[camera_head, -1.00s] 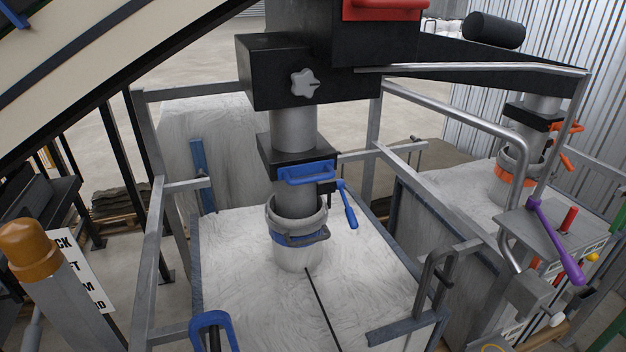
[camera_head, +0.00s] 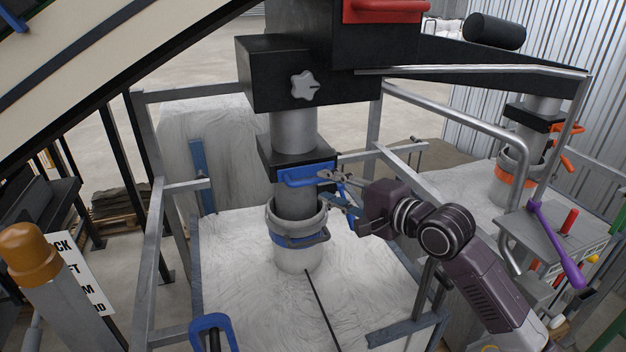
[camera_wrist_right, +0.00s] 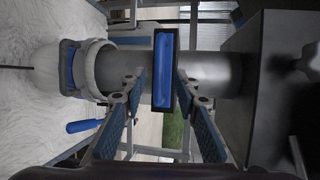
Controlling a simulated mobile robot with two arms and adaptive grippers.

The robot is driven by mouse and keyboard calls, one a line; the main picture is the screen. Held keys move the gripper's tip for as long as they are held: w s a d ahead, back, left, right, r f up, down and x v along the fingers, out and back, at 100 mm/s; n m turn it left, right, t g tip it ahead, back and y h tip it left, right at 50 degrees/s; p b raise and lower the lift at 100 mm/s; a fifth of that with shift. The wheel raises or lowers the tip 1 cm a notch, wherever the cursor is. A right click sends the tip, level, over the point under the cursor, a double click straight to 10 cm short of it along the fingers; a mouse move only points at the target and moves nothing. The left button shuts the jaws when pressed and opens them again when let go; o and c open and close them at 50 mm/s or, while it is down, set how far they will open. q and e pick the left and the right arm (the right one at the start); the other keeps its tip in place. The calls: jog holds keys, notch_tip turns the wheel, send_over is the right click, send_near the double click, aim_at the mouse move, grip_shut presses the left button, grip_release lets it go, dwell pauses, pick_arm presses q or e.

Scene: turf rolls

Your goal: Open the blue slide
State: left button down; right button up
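The blue slide (camera_head: 308,176) has a bar handle on the front of a black box around the grey vertical pipe in the head view. In the right wrist view its blue handle (camera_wrist_right: 163,75) stands between my two fingers. My right gripper (camera_head: 325,185) comes in from the right, at the right end of the handle. In the wrist view the right gripper (camera_wrist_right: 159,82) is open, with a gap on each side of the handle and nothing gripped. I cannot tell how far the fingertips are from the handle in depth. My left gripper is not in view.
A blue clamp lever (camera_wrist_right: 85,126) hangs beside the pipe, close to one finger. A grey collar (camera_head: 297,219) joins the pipe to a white bulk bag (camera_head: 245,270) below. Metal frame posts (camera_head: 152,250) stand around it. A black housing (camera_head: 262,75) is above.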

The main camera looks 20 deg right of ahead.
aim_at(315, 183)
jog(key=p+x, duration=0.1)
jog(key=x, duration=0.5)
jog(key=shift+s+f, duration=0.1)
jog(key=shift+c, duration=0.7)
grip_shut()
